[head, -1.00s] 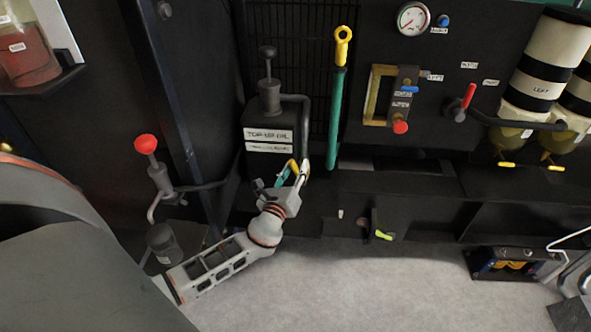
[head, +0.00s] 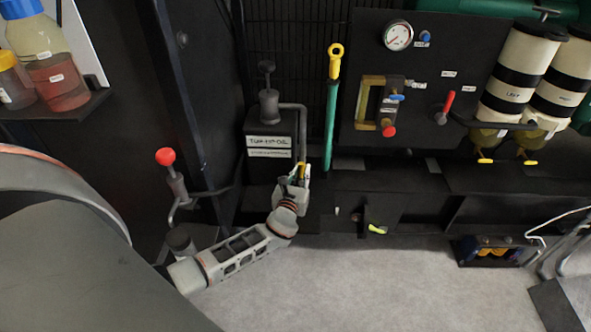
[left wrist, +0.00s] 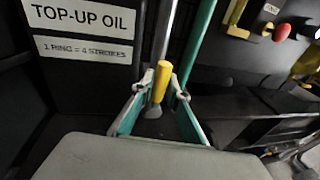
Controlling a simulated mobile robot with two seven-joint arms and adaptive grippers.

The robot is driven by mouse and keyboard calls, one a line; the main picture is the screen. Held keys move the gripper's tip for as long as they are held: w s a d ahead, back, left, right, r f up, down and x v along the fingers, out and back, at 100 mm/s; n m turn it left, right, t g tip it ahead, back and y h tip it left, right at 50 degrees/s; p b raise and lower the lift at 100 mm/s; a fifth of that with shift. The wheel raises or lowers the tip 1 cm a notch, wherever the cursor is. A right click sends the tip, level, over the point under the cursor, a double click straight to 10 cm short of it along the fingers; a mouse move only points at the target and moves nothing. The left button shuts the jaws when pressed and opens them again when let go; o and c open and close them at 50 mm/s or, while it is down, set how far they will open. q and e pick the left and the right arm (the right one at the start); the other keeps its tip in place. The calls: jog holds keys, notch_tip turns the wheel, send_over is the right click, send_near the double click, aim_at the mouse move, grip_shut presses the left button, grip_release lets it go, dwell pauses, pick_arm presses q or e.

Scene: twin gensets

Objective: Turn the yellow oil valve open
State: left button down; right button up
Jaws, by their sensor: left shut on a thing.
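The yellow oil valve handle (head: 302,170) stands beside the black top-up oil tank (head: 284,128), below a grey pipe bend. In the left wrist view the yellow handle (left wrist: 160,82) is nearly upright, beside a metal pipe. My left gripper (head: 296,182) reaches it from below. Its two teal-lined fingers (left wrist: 160,84) lie on either side of the handle and are shut on it. The finger contact is partly hidden in the head view. My right gripper is in neither view.
A teal bar with a yellow ring end (head: 334,60) stands right of the tank. A red-knobbed pump (head: 166,157) stands left of my forearm. A panel with a gauge (head: 398,36) and a red lever (head: 447,103) is at right. The grey floor (head: 370,285) in front is clear.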

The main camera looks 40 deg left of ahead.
pick_arm(q)
jog(key=c, duration=2)
grip_release()
jog(key=shift+o, duration=0.2)
jog(key=shift+s+d, duration=0.1)
jog(key=v, duration=1.2)
